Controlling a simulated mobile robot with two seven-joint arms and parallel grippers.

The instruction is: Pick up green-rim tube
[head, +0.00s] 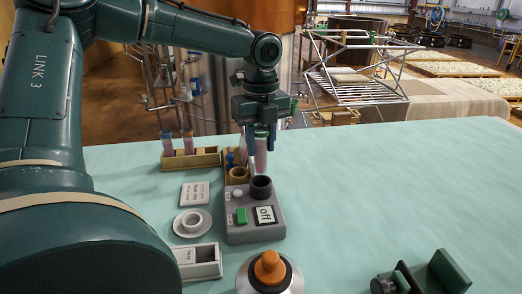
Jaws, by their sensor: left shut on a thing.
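My left gripper (261,136) points down from above and is shut on a tube with pink contents (260,158). The tube hangs upright, its lower end just above a black round socket (262,190) on a grey device. The fingers hide the tube's top, so I cannot tell its rim colour. Two more pink-filled tubes (168,146) (188,143) stand in a tan rack at the left; their rim colours are too small to tell.
The grey device (236,234) has a green switch and an "Off" label. The tan rack (207,157), a label card (194,193), a white round dish (181,227) and a small tray (214,259) stand left. An orange-knobbed object (270,266) is in front. The table's right side is mostly clear.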

